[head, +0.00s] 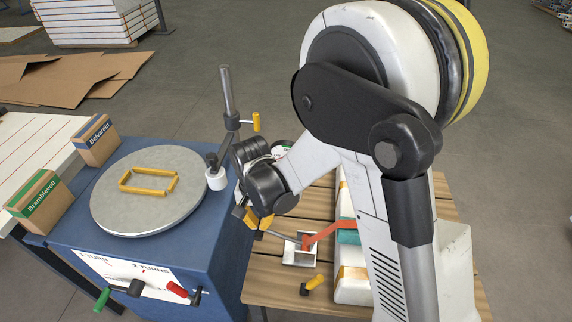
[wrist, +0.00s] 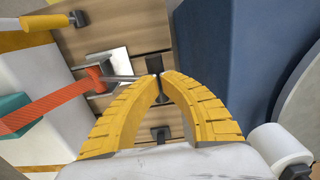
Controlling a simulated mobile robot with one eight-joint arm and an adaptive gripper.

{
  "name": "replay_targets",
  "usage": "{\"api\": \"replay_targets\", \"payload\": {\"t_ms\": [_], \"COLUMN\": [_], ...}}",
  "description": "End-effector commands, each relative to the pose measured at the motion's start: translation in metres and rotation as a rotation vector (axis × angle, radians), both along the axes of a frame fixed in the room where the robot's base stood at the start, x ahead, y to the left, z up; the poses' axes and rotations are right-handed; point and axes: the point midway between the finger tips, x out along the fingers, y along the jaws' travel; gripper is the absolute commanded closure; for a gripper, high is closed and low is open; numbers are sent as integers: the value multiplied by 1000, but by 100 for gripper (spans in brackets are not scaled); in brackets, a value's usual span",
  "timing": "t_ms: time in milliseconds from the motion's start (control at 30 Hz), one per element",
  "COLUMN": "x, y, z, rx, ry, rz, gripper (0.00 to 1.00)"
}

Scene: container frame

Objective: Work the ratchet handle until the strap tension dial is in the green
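The ratchet (head: 299,256) sits on a pale bracket on the slatted wooden deck, with an orange strap (head: 322,233) running from it over a white and teal load. In the wrist view the strap (wrist: 45,110) enters from the left, and the thin grey ratchet handle (wrist: 125,78) reaches to my fingertips. My gripper (wrist: 160,77) has its yellow fingers closed together around the dark end of the handle. In the head view my gripper (head: 257,222) is left of the ratchet, partly hidden by my arm. A small round face (head: 281,151), perhaps the dial, is mostly hidden; its reading cannot be seen.
A blue cabinet (head: 215,275) stands left of the deck, with a round grey plate (head: 120,215) holding a yellow frame. A grey post (head: 228,95) and a white cylinder (head: 216,178) are close to my gripper. A yellow-gripped lever (head: 314,284) is in front of the ratchet.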

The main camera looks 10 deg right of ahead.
Motion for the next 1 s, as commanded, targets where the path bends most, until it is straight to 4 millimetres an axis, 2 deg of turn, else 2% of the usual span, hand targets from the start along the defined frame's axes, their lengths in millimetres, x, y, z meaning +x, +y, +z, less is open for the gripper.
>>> {"api": "replay_targets", "payload": {"t_ms": [33, 100, 600, 1000], "x": [0, 0, 0, 0], "y": [0, 0, 0, 0], "z": [11, 21, 84, 84], "rx": [1, 1, 1, 1], "ry": [0, 0, 0, 0], "rz": [0, 0, 0, 0], "gripper": [100, 100, 100, 100]}}
